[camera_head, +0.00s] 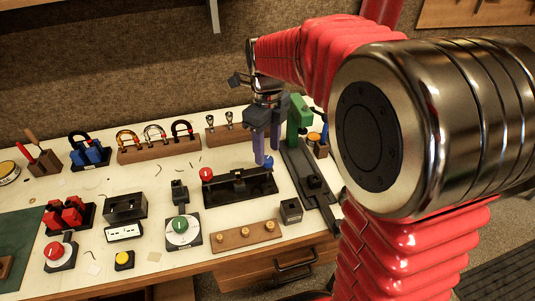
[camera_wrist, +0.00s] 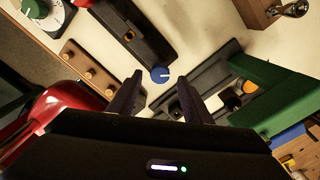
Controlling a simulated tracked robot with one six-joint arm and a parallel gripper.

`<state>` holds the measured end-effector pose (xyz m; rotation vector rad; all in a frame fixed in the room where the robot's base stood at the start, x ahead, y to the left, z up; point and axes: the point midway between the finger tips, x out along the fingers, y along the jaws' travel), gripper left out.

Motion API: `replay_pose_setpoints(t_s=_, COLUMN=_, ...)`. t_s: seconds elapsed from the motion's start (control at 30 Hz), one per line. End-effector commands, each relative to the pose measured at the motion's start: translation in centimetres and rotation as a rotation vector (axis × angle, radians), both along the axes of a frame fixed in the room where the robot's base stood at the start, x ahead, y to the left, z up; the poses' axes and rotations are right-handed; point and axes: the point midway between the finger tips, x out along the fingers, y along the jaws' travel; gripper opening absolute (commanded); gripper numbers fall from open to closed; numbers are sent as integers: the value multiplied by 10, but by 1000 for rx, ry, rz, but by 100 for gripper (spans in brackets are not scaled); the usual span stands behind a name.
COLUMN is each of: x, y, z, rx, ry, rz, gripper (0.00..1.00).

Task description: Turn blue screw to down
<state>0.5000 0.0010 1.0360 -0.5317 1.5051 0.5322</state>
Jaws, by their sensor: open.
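The blue screw (camera_head: 269,161) is a small round knob at the right end of a black fixture (camera_head: 240,187), which has a red knob (camera_head: 206,174) at its left end. In the wrist view the blue screw (camera_wrist: 160,74) shows a short pale mark on its face, pointing roughly right. My gripper (camera_head: 266,154) points down over the screw, with its two dark fingers apart. In the wrist view the screw appears between and just ahead of the fingertips. I cannot tell the exact gap, and nothing is held.
A green press-like tool (camera_head: 299,118) on a dark base stands close on the right. A wooden block with brass knobs (camera_head: 246,236) and a green dial (camera_head: 182,231) lie in front. Wooden racks of padlocks (camera_head: 158,149) and keys stand behind. Bare bench shows between.

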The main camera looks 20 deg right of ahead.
Motion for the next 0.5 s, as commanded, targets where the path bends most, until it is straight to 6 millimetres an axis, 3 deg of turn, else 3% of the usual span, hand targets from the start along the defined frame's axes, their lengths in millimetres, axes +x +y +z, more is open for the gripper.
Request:
replay_pose_setpoints(t_s=0.2, x=0, y=0, z=-23, rx=0, ry=1, rz=0, gripper=45)
replay_pose_setpoints(t_s=0.5, x=0, y=0, z=-27, rx=0, ry=0, rz=0, gripper=45)
